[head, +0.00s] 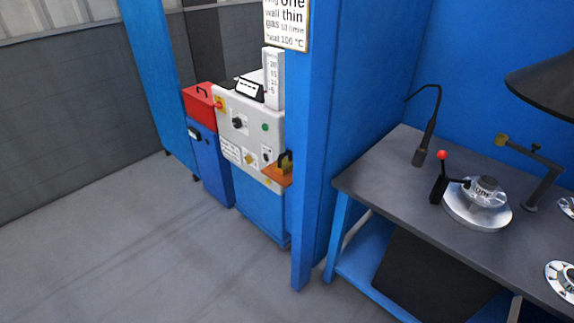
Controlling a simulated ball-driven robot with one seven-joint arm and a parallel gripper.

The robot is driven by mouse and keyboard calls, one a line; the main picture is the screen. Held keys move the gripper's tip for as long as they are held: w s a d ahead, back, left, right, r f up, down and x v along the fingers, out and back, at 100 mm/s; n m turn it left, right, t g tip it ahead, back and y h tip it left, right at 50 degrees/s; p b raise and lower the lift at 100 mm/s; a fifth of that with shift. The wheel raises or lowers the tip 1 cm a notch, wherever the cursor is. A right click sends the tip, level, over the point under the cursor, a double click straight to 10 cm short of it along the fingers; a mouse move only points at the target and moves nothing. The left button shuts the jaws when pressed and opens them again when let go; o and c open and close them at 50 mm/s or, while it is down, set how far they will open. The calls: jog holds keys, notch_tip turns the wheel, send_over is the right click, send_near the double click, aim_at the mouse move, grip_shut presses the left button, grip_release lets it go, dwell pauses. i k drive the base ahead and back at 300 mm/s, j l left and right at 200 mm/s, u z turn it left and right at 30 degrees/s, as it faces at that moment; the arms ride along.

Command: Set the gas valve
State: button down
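A white machine panel (250,135) stands on a blue cabinet left of the blue post. It carries a black rotary knob (238,123), a green button (265,127), a red knob on yellow (219,104) and a small yellowish knob (249,158). An upright white gauge (273,77) with a number scale stands at its top right; its reading is too small to tell. I cannot tell which control is the gas valve. A sign (286,24) above, partly cut off, mentions a thin wall, gas and 100 °C. My gripper is not in view.
A dark-topped bench (385,185) on the right holds a silver round fixture (477,203) with a red-ball lever. A blue post (313,150) separates bench and machine. A red box (203,104) sits on a blue cabinet (211,165). Grey floor (140,250) in front is clear.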

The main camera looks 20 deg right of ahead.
aim_at(249, 159)
jog(key=z, duration=0.3)
jog(key=i+j+z, duration=0.15)
jog(key=i+j, duration=0.4)
jog(key=i, duration=0.3)
jog(key=i+j+z, duration=0.15)
jog(key=i+j, duration=0.5)
jog(key=i, duration=0.15)
